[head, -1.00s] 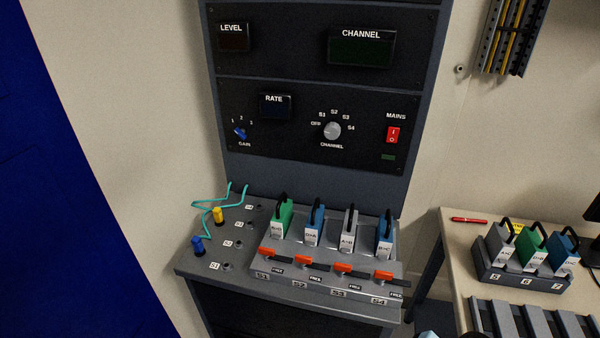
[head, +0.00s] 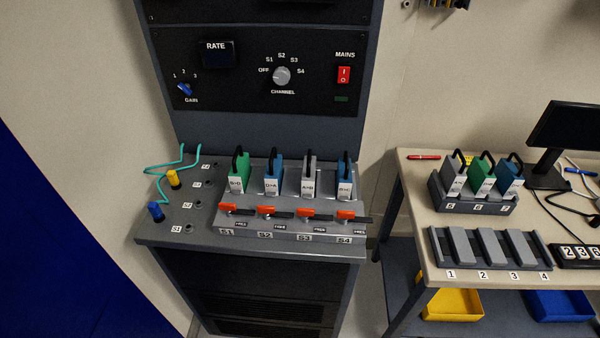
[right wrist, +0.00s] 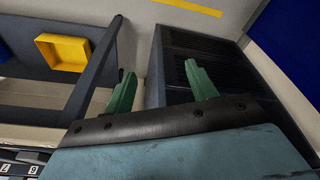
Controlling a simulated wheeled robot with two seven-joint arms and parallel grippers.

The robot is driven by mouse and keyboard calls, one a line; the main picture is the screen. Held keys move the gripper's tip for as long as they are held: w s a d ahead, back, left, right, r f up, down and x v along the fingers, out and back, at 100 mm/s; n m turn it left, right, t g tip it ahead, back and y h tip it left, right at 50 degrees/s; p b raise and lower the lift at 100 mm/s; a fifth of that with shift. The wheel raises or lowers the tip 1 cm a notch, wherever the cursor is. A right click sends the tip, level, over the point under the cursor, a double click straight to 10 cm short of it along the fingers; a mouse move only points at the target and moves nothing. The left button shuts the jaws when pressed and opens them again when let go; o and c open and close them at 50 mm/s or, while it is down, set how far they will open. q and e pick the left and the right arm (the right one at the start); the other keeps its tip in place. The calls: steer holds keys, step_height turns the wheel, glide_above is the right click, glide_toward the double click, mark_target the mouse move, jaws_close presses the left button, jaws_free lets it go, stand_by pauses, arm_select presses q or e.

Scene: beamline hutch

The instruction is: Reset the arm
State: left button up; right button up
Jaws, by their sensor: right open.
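My right gripper (right wrist: 160,88) shows in the right wrist view, its two green fingers spread apart with nothing between them. It is over open space, with the dark louvred cabinet (right wrist: 195,65) and the floor beyond it. Neither gripper shows in the head view, and my left gripper is not seen. In the head view the console (head: 205,235) holds several upright modules with black handles, such as the green one (head: 240,175). Orange levers (head: 228,208) stand in front of them, above labels S1 to S4.
A workbench (head: 410,180) at right carries a module rack (head: 470,204), a slotted tray (head: 440,250), a monitor (head: 565,130) and a red pen (head: 423,157). A yellow bin (head: 453,303) and a blue bin (head: 560,305) sit below. A blue panel (head: 50,240) stands at left.

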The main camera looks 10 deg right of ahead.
steer(key=s+d+f+b, duration=0.1)
steer(key=s+f+b, duration=0.1)
steer(key=s+f, duration=0.7)
steer(key=s+d+f+g+b, duration=0.1)
steer(key=s+d+f, duration=0.1)
steer(key=s+f, duration=0.7)
step_height(320, 180, down, 8)
steer(key=shift+s+r+g+b, duration=0.1)
steer(key=shift+s+g+b, duration=0.2)
steer(key=shift+b, duration=0.1)
steer(key=shift+d, duration=0.1)
